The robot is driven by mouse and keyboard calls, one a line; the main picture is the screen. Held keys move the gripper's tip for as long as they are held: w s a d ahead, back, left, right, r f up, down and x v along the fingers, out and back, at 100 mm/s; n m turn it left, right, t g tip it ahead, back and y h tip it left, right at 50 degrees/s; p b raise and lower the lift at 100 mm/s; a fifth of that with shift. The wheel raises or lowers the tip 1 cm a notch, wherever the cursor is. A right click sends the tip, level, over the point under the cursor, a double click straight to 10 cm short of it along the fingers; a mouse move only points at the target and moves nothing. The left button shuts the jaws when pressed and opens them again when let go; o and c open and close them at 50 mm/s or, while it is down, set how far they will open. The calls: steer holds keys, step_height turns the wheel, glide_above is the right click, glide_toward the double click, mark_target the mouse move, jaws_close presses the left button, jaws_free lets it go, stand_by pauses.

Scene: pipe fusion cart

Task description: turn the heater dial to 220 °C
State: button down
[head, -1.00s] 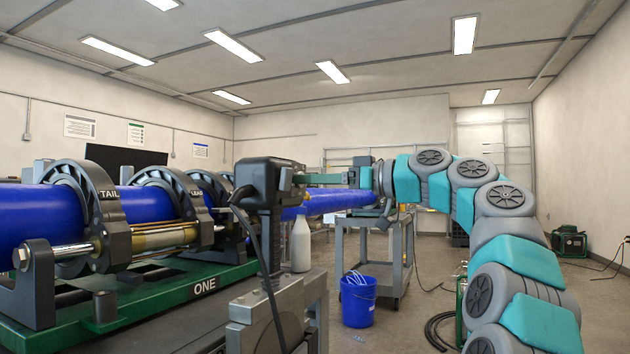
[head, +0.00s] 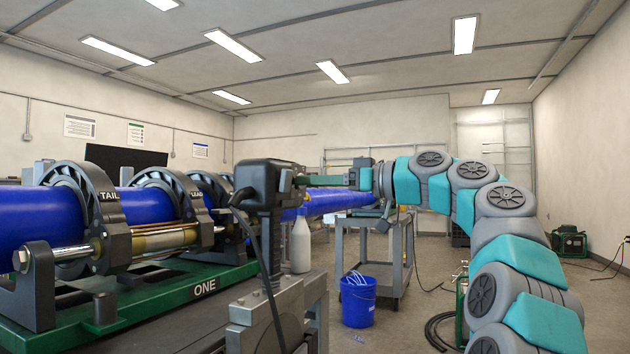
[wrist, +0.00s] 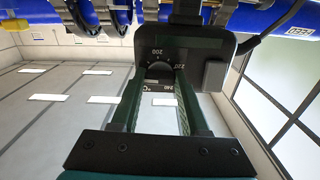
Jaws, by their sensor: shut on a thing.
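The dark heater control box (head: 258,182) stands upright above a grey stand at the centre. The wrist view shows its face upside down (wrist: 212,45), with a round dial (wrist: 159,71) and the marks 200, 220 and 240 around it. My gripper (wrist: 160,76) has its two green fingers on either side of the dial, shut on it. The fingers partly cover the dial and its scale, so I cannot tell exactly where the pointer stands. In the head view, my gripper (head: 302,181) reaches the box from the right, and the dial is hidden.
A cable (head: 264,255) hangs down from the box. Blue pipe (head: 50,220) lies in the clamps of a green fusion cart (head: 150,306) at left. A white bottle (head: 300,246) stands behind the box. A grey trolley (head: 392,262) and blue bucket (head: 357,302) stand beyond.

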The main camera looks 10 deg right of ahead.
steer(key=shift+f+m+p, duration=0.1)
steer(key=shift+m+p, duration=3.1)
steer(key=shift+m, duration=12.3)
steer(key=shift+c, duration=2)
jaws_free()
